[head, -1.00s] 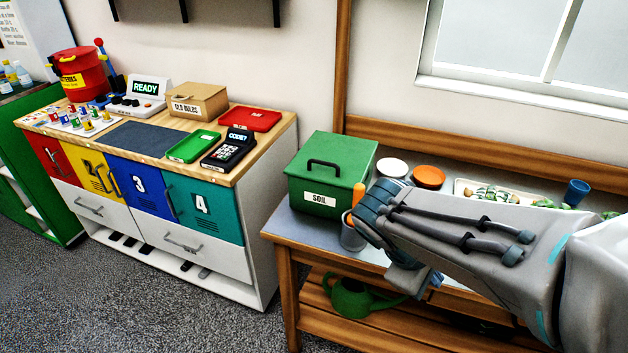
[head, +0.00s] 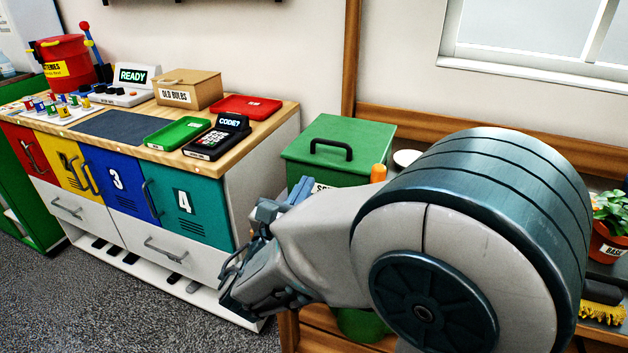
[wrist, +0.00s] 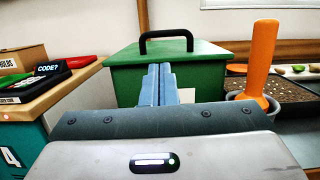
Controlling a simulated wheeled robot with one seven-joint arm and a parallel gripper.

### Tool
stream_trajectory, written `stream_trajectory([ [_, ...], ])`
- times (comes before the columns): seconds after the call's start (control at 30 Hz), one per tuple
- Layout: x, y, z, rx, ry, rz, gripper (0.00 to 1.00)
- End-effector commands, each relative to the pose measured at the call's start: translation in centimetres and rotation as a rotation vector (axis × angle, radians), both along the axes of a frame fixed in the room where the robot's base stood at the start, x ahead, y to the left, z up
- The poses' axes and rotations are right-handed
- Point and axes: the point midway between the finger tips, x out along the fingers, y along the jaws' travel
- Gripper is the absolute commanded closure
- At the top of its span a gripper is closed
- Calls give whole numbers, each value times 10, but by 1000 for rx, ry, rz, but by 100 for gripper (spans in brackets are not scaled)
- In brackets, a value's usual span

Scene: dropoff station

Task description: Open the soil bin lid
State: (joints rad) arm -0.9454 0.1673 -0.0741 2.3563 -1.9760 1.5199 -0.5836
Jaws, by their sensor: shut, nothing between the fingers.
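The green soil bin (head: 300,172) stands on the bench, with its flat green lid (head: 362,136) down on it and a black handle (head: 331,149) on the lid. My arm hides much of the bin's front and label in the head view. In the wrist view the bin (wrist: 122,85) is straight ahead, and its lid handle (wrist: 166,37) rises above my gripper. My gripper (wrist: 158,68) is shut and empty, its blue fingers pointing at the bin's front below the handle. I cannot tell whether the fingertips touch the bin.
A cup with an orange-handled tool (wrist: 262,62) stands right of the bin. Left is a cabinet with a keypad terminal (head: 217,136), a green tray (head: 178,133), a red tray (head: 247,105) and a cardboard box (head: 188,88). A potted plant (head: 608,230) is at far right.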

Motion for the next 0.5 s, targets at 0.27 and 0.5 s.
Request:
stream_trajectory([
  [0.27,47,-18,10,2,0,-6,100],
  [0.5,75,-28,16,3,2,-5,100],
])
